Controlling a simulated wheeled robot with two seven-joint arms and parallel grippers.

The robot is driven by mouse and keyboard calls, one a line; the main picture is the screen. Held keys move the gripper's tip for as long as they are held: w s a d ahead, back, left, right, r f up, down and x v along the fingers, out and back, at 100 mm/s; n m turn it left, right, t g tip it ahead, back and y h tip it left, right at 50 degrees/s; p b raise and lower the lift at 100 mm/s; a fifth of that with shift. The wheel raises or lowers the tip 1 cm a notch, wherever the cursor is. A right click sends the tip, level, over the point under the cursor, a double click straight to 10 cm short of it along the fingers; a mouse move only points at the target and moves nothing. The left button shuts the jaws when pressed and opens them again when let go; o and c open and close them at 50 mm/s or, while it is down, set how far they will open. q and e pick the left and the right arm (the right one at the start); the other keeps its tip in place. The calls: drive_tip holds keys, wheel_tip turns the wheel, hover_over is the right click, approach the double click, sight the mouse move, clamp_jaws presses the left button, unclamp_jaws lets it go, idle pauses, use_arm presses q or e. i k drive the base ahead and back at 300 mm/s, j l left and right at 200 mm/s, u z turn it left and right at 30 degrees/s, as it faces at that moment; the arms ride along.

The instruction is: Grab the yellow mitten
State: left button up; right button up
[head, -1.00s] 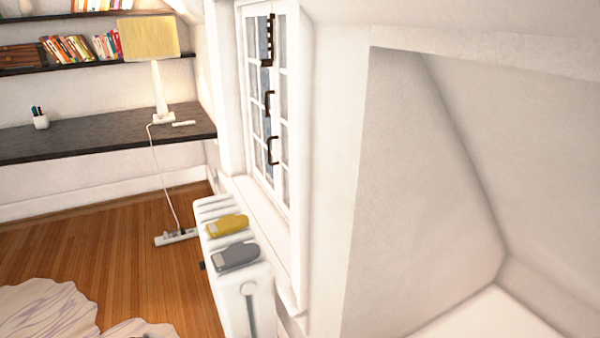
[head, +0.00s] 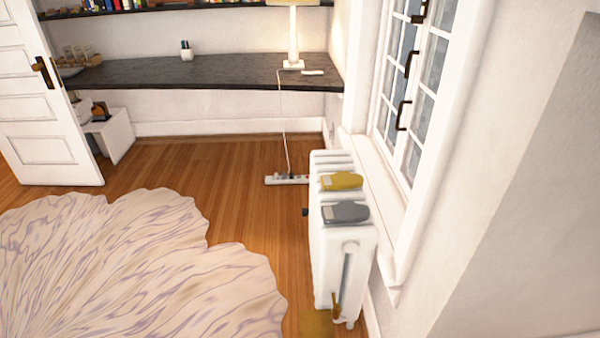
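The yellow mitten (head: 342,181) lies flat on top of the white radiator (head: 335,252), under the window. A grey mitten (head: 346,212) lies on the radiator just in front of it, on the nearer end. The two mittens are close together. Neither of my grippers shows in the head view.
A power strip (head: 286,179) with a cord lies on the floor left of the radiator. A pale patterned rug (head: 140,270) covers the floor at left. A dark desk (head: 200,74) with a lamp (head: 293,35) runs along the back wall.

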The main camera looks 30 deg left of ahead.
sight(345, 179)
drive_tip(key=u, duration=0.55)
drive_tip(key=i+j+u, duration=0.15)
drive_tip(key=j+u, duration=0.15)
drive_tip(key=i+j+u, duration=0.2)
drive_tip(key=j+u, duration=0.15)
drive_tip(key=i+j+u, duration=0.7)
drive_tip(key=i+z, duration=0.45)
drive_tip(key=i+j+z, duration=0.2)
drive_tip(key=i+z, duration=0.3)
drive_tip(key=k, duration=0.1)
